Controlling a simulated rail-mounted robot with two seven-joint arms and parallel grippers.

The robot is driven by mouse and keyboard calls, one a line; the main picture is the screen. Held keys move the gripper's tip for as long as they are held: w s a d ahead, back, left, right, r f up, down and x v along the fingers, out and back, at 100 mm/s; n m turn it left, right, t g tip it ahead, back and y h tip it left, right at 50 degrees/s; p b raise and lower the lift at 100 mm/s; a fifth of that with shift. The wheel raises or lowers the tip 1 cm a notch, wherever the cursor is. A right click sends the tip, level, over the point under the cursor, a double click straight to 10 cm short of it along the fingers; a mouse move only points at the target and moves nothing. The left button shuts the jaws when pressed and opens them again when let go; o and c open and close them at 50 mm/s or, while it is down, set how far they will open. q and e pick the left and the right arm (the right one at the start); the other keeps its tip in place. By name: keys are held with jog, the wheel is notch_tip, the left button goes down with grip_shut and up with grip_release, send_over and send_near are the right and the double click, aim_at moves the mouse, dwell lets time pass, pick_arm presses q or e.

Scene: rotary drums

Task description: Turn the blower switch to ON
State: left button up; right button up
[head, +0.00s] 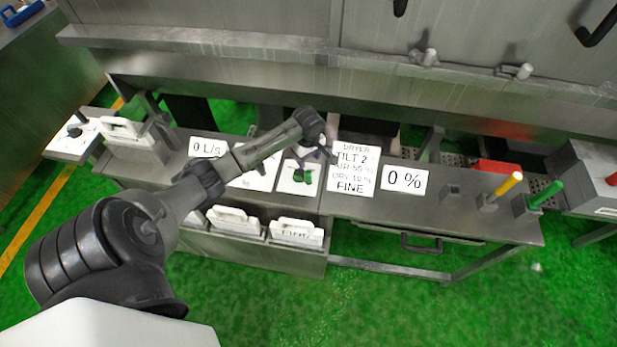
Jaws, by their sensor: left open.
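My left arm reaches from the lower left to the bench, and its gripper (318,152) is open above a white plate (285,185) with a dark green knob (298,176). The gripper partly covers this plate. I cannot tell whether the fingers touch the knob. A second white plate (62,147) with a dark knob (75,131) sits at the far left. No label naming the blower is readable, so I cannot tell which knob is its switch. My right gripper is out of view.
Signs reading "0 L/s" (208,147), "DRYER" (354,170) and "0 %" (404,180) stand on the bench. Yellow (508,184) and green (545,194) handles stick up at the right. A steel ledge (250,46) runs behind.

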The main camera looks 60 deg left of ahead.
aim_at(308, 177)
pick_arm(q)
notch_tip(308, 177, down, 12)
jog(key=shift+b, duration=0.7)
grip_shut()
dwell(0.4)
